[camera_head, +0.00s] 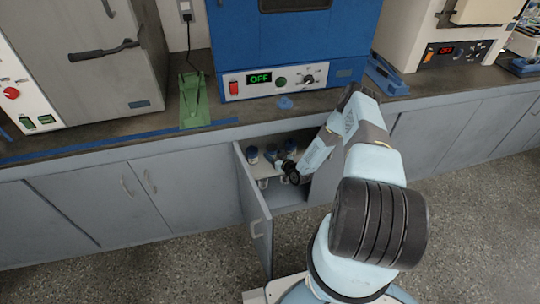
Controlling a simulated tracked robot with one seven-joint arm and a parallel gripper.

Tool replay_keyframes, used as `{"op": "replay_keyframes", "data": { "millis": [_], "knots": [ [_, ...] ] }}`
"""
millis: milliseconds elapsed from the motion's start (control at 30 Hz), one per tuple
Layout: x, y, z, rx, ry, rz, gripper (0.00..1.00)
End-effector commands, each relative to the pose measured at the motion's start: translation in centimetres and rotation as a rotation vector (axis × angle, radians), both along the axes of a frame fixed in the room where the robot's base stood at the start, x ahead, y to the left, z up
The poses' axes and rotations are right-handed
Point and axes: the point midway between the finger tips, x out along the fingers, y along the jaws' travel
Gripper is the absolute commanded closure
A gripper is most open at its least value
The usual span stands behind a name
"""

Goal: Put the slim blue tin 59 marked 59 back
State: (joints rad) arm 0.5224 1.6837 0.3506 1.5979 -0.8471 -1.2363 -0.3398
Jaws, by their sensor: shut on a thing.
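My arm reaches down into an open cabinet under the bench. My gripper (279,164) is at the height of the inner shelf, shut on a small blue tin (271,156) that is partly hidden by the gripper and wrist. The tin's marking is too small to read. Another blue-topped tin (252,154) stands on the shelf to its left, and one more (291,151) stands behind, near my forearm. Whether the held tin touches the shelf (264,171) cannot be told.
The cabinet door (256,215) stands open on the left, close to my arm. Small clear vessels (262,184) show below the shelf edge. Above are the bench top (150,137), a blue oven (285,50) reading OFF and a green stand (194,102). The floor in front is clear.

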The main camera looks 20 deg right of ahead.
Motion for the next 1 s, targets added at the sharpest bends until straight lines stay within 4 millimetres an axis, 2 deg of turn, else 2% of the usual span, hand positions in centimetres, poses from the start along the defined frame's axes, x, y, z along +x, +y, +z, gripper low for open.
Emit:
{"op": "replay_keyframes", "data": {
  "millis": [67,133,467,500,733,1000],
  "knots": [
    [1.02,0.43,0.00,-0.001,-0.001,0.000,0.72],
    [0.86,0.36,-0.59,0.000,0.001,-0.001,0.72],
    [0.87,0.40,-0.76,0.000,0.000,0.000,0.72],
    [0.87,0.38,-0.72,0.000,0.000,0.000,0.35],
    [0.87,0.41,-0.71,-0.001,0.000,0.000,0.13],
    [0.88,0.45,-0.56,-0.001,0.000,0.001,0.13]
  ]
}}
